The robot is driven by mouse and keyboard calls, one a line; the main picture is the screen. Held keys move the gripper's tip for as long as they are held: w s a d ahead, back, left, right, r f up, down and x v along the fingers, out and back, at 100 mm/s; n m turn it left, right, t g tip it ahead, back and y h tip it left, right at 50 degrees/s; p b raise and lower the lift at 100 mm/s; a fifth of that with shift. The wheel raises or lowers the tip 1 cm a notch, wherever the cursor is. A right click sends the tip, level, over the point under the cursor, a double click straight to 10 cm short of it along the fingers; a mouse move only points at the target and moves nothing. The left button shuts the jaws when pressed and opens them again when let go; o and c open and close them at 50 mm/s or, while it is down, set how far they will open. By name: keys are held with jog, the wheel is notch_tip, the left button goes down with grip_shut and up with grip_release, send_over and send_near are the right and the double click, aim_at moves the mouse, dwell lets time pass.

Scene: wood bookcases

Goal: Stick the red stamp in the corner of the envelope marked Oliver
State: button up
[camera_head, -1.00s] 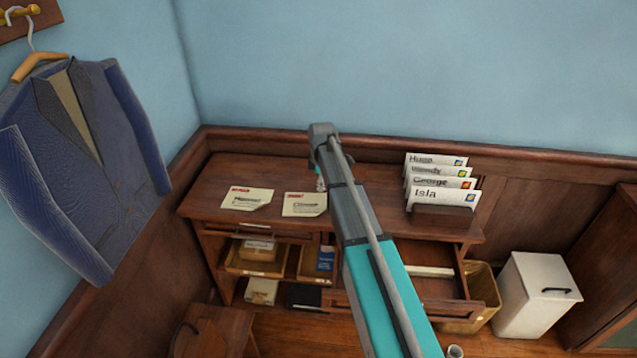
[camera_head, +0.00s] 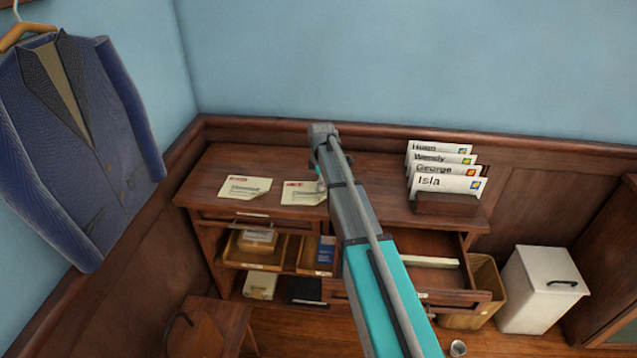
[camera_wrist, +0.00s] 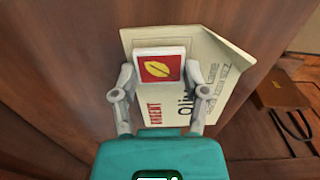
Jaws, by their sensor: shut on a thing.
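In the wrist view, my gripper (camera_wrist: 158,82) is shut on a red stamp (camera_wrist: 160,67) with a yellow leaf and a white border. The stamp is over part of a cream envelope (camera_wrist: 215,85) with red URGENT lettering and a name starting "Oli", partly covered. I cannot tell whether stamp and envelope touch. In the head view, an envelope lies on the desk (camera_head: 395,205) beside my arm, the right one (camera_head: 300,194) of two; its name is too small to read. My fingers and the stamp are mostly hidden there behind my arm.
Another envelope (camera_head: 245,187) lies to the left. A rack (camera_head: 445,204) of named envelopes, Isla in front, stands on the desk's right. An open drawer (camera_head: 455,298) sticks out below. A white bin (camera_head: 541,290) and a chair (camera_head: 210,325) stand nearby.

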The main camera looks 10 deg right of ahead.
dwell(0.4)
jog(key=o, duration=0.8)
jog(key=shift+o, duration=0.2)
jog(key=shift+r, duration=0.15)
jog(key=shift+s+r+p, duration=0.15)
jog(key=shift+r+p, duration=3.2)
jog(key=shift+p, duration=0.15)
